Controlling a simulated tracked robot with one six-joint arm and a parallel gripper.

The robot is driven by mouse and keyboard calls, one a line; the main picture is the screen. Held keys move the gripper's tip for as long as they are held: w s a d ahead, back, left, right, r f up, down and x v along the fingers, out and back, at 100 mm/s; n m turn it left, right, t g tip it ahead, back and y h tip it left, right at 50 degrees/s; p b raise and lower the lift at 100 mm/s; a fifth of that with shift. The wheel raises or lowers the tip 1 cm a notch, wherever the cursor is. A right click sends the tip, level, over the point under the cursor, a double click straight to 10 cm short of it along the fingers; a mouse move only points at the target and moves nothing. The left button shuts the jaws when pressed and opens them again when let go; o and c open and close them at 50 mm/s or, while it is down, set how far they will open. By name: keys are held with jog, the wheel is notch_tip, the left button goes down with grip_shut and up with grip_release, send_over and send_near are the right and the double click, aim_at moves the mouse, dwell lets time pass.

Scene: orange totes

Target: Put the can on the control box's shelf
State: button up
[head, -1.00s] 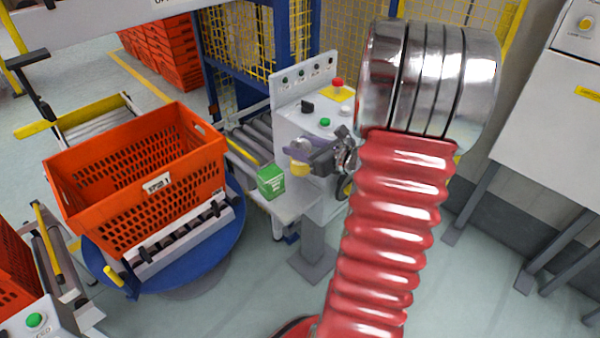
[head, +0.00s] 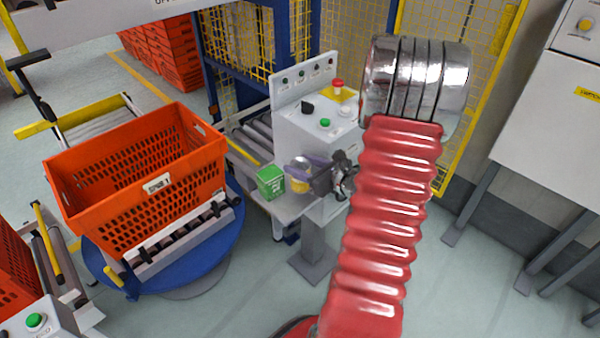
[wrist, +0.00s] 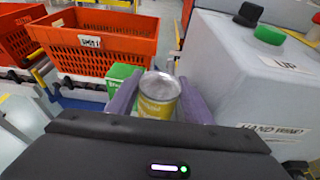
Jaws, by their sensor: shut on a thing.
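My gripper (head: 311,174) is shut on a yellow can with a silver top (wrist: 158,94), held between its two purple fingers. In the head view the can (head: 299,184) is small and partly covered by the fingers. It is over or on the grey shelf (head: 289,209) at the front of the control box (head: 300,135); I cannot tell whether its base touches. The can is close to the right of a green box (head: 270,182) standing on the shelf. The wrist view shows the can's top and label, with its base hidden.
The control box wall (wrist: 245,75) rises close to the right of my gripper in the wrist view. An orange tote (head: 140,180) stands on a blue turntable (head: 225,255) to the left. Yellow mesh fencing (head: 250,40) stands behind.

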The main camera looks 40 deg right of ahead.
jog(key=shift+f, duration=1.35)
jog(key=shift+f, duration=0.1)
jog(key=o, duration=1.1)
jog(key=shift+o, duration=0.2)
jog(key=shift+s, duration=0.1)
jog(key=v, duration=1.2)
jog(key=shift+a, duration=0.1)
